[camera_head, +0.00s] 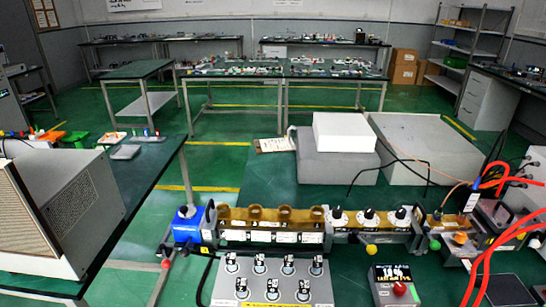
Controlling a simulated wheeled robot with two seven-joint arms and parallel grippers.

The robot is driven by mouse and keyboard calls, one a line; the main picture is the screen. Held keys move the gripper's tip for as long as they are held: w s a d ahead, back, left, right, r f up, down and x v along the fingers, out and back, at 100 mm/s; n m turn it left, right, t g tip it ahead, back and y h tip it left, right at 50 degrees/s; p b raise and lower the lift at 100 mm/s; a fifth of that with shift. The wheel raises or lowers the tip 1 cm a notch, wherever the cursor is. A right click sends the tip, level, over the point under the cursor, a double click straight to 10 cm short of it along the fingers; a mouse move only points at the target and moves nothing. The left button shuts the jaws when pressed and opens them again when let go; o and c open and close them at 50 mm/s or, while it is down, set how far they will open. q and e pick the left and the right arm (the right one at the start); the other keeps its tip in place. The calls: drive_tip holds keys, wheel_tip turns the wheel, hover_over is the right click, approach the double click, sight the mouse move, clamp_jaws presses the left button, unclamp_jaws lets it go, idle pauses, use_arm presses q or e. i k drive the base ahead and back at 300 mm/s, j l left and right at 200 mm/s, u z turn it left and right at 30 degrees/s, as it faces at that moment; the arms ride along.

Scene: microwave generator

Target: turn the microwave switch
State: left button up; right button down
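A microwave bench setup stands on the table in front of me. A brass-coloured waveguide section (271,217) runs across it. Three black-and-white knobs (370,217) stand in a row to its right. A light panel (283,292) in front carries several upright switches or knobs (259,265). To its right is a small box (390,284) with a lit display and a red button (399,288). I cannot tell from the picture which control is the microwave switch, or its setting. Neither of my grippers is in view.
A blue block (187,223) stands at the left end of the waveguide. Large grey and white boxes (342,132) stand behind it. Red cables (485,255) loop at the right. A beige slatted cabinet (50,212) is at the left. A green-floored gap separates the left table.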

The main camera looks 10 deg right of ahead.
sight(399, 289)
drive_tip(key=z, duration=1.35)
drive_tip(key=i+j+z, duration=0.1)
drive_tip(key=j+z, duration=0.15)
drive_tip(key=j, duration=0.15)
